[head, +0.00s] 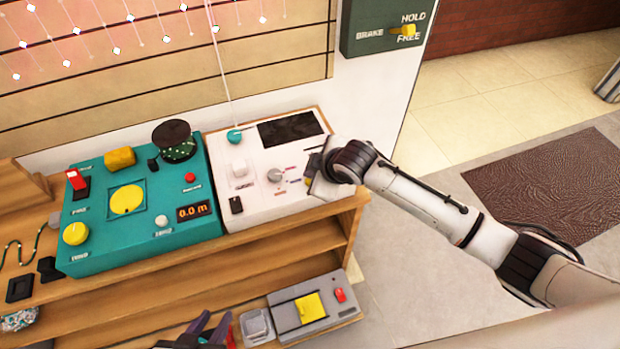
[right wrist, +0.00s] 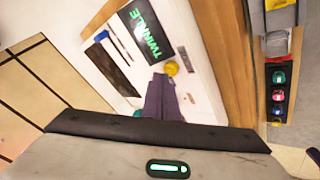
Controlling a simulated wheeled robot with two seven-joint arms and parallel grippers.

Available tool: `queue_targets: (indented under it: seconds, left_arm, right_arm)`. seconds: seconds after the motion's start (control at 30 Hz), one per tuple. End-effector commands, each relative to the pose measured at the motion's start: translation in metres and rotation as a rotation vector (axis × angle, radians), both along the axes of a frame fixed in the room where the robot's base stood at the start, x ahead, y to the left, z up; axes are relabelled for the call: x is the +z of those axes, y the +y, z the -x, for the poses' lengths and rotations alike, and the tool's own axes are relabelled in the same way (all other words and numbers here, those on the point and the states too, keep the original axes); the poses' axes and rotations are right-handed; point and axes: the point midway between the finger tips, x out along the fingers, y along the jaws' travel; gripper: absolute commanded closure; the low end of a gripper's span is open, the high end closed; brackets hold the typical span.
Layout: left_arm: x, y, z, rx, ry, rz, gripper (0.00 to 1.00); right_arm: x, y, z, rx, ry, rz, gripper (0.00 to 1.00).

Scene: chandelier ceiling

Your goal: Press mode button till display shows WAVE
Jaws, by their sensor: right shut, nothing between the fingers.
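The white console (head: 262,203) stands on the wooden bench, with a dark panel (head: 290,130) on which I can read no text in the head view. In the right wrist view a black display (right wrist: 143,30) shows TWINKLE in green letters. A round yellow button (right wrist: 171,68) sits just beyond the tips of my right gripper (right wrist: 163,80). That gripper is shut and empty, over the right side of the console; I cannot tell whether it touches the button. My left gripper (head: 208,328) is low at the bottom edge, its fingers apart.
A teal console (head: 140,225) with knobs and a "0.0 m" readout stands to the left. A grey box (head: 310,310) with a yellow pad is on the lower shelf. A green brake panel (head: 385,25) hangs behind. Coloured buttons (right wrist: 278,90) show in the right wrist view.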

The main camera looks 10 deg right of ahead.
Motion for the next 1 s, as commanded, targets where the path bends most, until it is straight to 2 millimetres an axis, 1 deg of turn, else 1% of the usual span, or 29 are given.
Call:
queue_targets:
  seconds: [0.47,1.0]
  left_arm:
    - [0.0,-0.0001,-0.0004,0.0,-0.001,0.0,0.69]
    - [-0.0019,-0.0001,-0.0007,0.0,-0.002,0.0,0.69]
  right_arm:
    - [-0.002,0.0005,-0.0001,0.0,0.0,-0.001,1.0]
    - [-0.0086,0.0005,-0.0002,0.0,0.0,-0.001,1.0]
